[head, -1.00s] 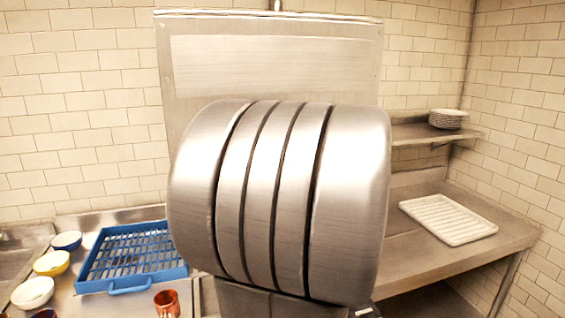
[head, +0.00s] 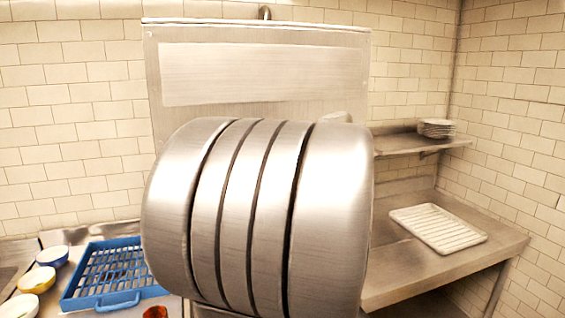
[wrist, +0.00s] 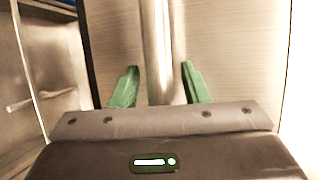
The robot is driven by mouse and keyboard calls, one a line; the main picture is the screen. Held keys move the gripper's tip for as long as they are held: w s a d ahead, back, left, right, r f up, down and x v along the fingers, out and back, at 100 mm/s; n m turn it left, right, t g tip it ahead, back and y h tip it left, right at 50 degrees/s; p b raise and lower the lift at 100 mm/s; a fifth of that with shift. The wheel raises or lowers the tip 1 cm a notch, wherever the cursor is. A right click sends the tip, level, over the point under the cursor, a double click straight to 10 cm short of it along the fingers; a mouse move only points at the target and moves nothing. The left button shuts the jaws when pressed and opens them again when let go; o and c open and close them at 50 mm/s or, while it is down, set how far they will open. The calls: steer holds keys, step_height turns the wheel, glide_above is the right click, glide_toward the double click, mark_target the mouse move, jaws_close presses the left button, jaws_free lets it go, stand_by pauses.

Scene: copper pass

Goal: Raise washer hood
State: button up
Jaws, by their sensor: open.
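The washer hood (head: 255,75) is a tall brushed-metal box with a paler panel across its upper front, at the centre back of the head view. My own ribbed metal arm part hides its lower front and hides my gripper there. In the wrist view my gripper (wrist: 160,75) is open, with two green fingers apart. A shiny round bar (wrist: 157,40), which looks like the hood's handle, runs upright in the picture between the fingers. The brushed-metal face (wrist: 225,60) lies behind it. I cannot tell whether either finger touches the bar.
A blue rack (head: 112,300) and bowls (head: 38,279) stand on the counter at left, with an orange-red cup (head: 155,312) near the rack. A white tray (head: 438,228) lies on the right counter. Plates (head: 437,128) are stacked on the wall shelf (head: 400,145).

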steer(key=b+v, duration=0.3)
steer(key=v, duration=1)
steer(key=shift+s+d+b, duration=0.2)
steer(key=shift+b, duration=0.1)
steer(key=p+x, duration=0.3)
steer(key=x, duration=0.9)
steer(key=shift+w+a+p, duration=0.25)
steer(key=shift+p, duration=0.1)
steer(key=shift+w+a+f, duration=0.15)
steer(key=shift+w+a, duration=0.15)
steer(key=shift+w, duration=0.1)
